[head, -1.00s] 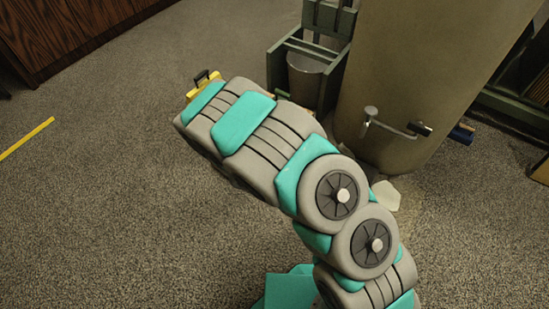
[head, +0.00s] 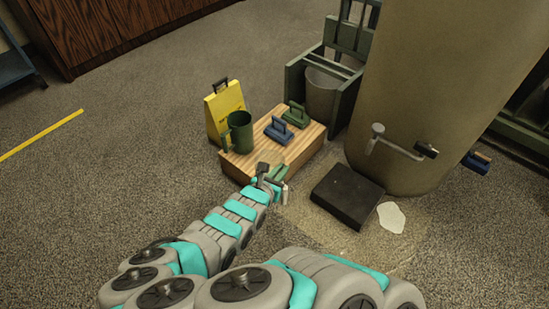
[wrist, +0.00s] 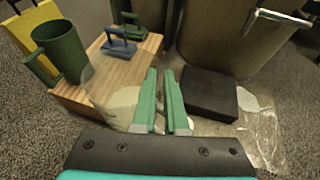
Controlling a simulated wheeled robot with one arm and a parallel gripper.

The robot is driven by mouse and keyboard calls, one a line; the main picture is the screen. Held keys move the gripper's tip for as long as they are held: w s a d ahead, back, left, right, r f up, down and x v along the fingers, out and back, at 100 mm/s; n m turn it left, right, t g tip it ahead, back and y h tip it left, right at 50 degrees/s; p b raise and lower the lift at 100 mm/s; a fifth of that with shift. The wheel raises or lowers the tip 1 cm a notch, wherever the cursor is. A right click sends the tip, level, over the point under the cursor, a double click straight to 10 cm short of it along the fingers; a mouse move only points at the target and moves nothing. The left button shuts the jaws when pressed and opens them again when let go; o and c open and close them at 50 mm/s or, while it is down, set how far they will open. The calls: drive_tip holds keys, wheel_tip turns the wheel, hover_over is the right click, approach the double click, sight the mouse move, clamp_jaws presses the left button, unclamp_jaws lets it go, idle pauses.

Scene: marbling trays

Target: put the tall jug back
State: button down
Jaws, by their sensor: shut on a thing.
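A dark green jug (head: 240,132) with a side handle stands upright on a wooden block (head: 262,152). It also shows at the upper left of the wrist view (wrist: 59,50), apart from my gripper. My gripper (head: 280,172) is low, just in front of the block's near right side. In the wrist view its two teal fingers (wrist: 162,98) are close together. A pale, see-through shape (wrist: 118,100), seemingly a clear vessel, shows beside the left finger and overlaps the block. Its outline is faint, and the part between the fingers is hidden.
Two handled tools, green (head: 293,114) and blue (head: 279,133), lie on the block. A yellow sign (head: 222,107) stands behind. A black slab (head: 347,197) and white patch (head: 391,217) lie on wet-looking floor beside a large drum (head: 440,80) with a tap. Left floor is open.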

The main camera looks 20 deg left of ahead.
sight(260, 156)
drive_tip(key=w+a+f, duration=0.2)
drive_tip(key=w+a, duration=0.1)
drive_tip(key=w, duration=0.4)
drive_tip(key=w+a+f+b, duration=0.1)
drive_tip(key=w+a+f, duration=0.1)
drive_tip(key=w, duration=0.5)
drive_tip(key=shift+w+a+f, duration=0.2)
drive_tip(key=shift+a+f, duration=0.2)
drive_tip(key=shift+a, duration=0.25)
drive_tip(key=shift+f, duration=0.1)
drive_tip(key=c, duration=1)
unclamp_jaws()
drive_tip(key=shift+f, duration=0.1)
drive_tip(key=shift+o, duration=0.2)
drive_tip(key=p+v, duration=0.1)
drive_tip(key=v, duration=1.1)
drive_tip(key=shift+s, duration=0.1)
